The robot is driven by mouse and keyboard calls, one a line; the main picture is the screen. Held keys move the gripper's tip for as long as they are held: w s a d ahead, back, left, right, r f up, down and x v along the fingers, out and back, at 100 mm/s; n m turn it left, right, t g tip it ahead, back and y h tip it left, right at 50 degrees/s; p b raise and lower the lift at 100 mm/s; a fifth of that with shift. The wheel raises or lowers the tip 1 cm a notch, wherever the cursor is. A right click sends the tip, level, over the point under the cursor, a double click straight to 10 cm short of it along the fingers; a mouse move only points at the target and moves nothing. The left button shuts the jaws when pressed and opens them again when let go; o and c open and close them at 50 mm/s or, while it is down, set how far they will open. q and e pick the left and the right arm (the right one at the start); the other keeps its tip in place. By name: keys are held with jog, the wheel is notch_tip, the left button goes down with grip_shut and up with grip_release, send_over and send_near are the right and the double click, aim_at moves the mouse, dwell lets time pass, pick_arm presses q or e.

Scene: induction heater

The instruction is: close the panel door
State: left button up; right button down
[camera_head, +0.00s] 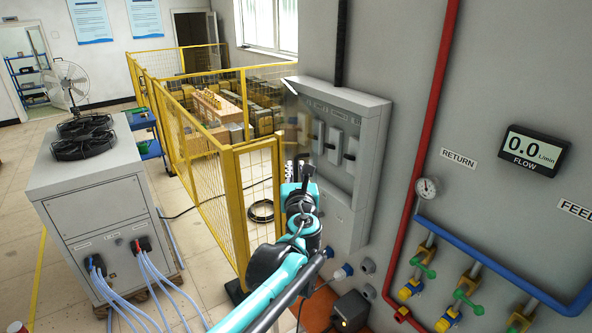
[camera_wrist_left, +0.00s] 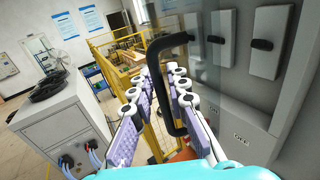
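The grey panel box (camera_head: 369,135) is mounted on the wall in the head view, with several light switch-like blocks inside. Its see-through door shows as a hazy pane at the box's left side and appears to stand open; its exact angle is hard to tell. The door's black handle (camera_wrist_left: 180,120) is a curved bar in the left wrist view. My left gripper (camera_wrist_left: 164,74) has its two purple-padded fingers on either side of the handle bar. A gap shows between the left finger and the bar. In the head view my left gripper (camera_head: 300,172) is in front of the door. My right gripper is out of view.
A yellow mesh fence (camera_head: 232,200) stands left of the panel. A grey cabinet with fans (camera_head: 95,190) is further left. A red pipe (camera_head: 420,150), a gauge (camera_head: 427,188) and valves are on the wall at right. Open floor lies between cabinet and fence.

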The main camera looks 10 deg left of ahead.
pick_arm(q)
grip_shut()
jog(key=shift+d, duration=0.1)
jog(key=w+d+b, duration=0.1)
jog(key=w+d, duration=0.5)
jog(key=d, duration=0.4)
jog(key=shift+d+r+b, duration=0.15)
jog(key=shift+d+b, duration=0.15)
jog(key=shift+d, duration=0.1)
jog(key=shift+o, duration=1.5)
grip_release()
jog(key=shift+d, duration=0.3)
jog(key=shift+a, duration=0.1)
